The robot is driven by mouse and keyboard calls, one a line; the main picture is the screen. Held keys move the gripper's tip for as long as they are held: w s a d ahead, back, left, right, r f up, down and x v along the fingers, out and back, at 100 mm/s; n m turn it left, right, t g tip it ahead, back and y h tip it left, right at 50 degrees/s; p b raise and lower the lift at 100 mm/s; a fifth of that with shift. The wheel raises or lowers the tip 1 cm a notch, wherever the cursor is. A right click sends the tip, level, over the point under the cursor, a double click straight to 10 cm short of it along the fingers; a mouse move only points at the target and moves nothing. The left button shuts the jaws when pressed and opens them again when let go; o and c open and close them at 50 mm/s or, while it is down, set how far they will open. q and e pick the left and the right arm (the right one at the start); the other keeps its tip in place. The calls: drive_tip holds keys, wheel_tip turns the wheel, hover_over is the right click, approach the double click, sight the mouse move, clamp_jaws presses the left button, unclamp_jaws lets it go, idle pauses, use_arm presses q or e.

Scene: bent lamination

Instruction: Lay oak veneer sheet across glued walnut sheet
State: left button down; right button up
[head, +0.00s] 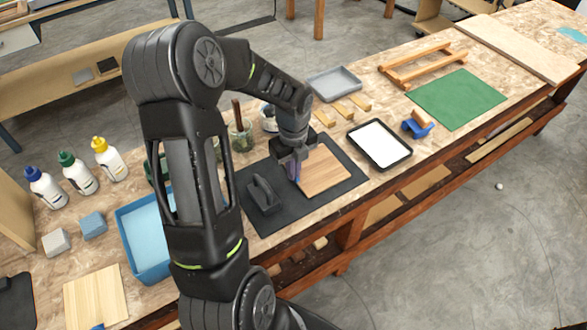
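A brown wood sheet (326,172) lies flat on the dark mat (345,182) in the middle of the bench. I cannot tell whether glue covers it. A pale wood sheet (97,296), which looks like the oak veneer, lies on the bench at the lower left, apart from the mat. My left gripper (294,172) points down at the left edge of the brown sheet. A narrow bluish-purple piece shows at its fingers; whether it is held, and how far the fingers are open, is unclear. My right gripper is not in view.
A black block-like tool (264,194) sits on the mat's left part. A blue tray (146,237) is partly behind my arm. A black tray with white inside (380,145), a blue holder (417,128) and a green mat (457,99) lie right. Glue bottles (78,173) stand left.

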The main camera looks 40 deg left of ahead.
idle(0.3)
use_arm(q)
drive_tip(key=c, duration=1.6)
unclamp_jaws()
drive_tip(key=shift+o, duration=0.6)
drive_tip(key=o, duration=0.4)
drive_tip(key=shift+c, duration=0.2)
drive_tip(key=shift+r+p, duration=2.45)
drive_tip(key=shift+r, duration=0.55)
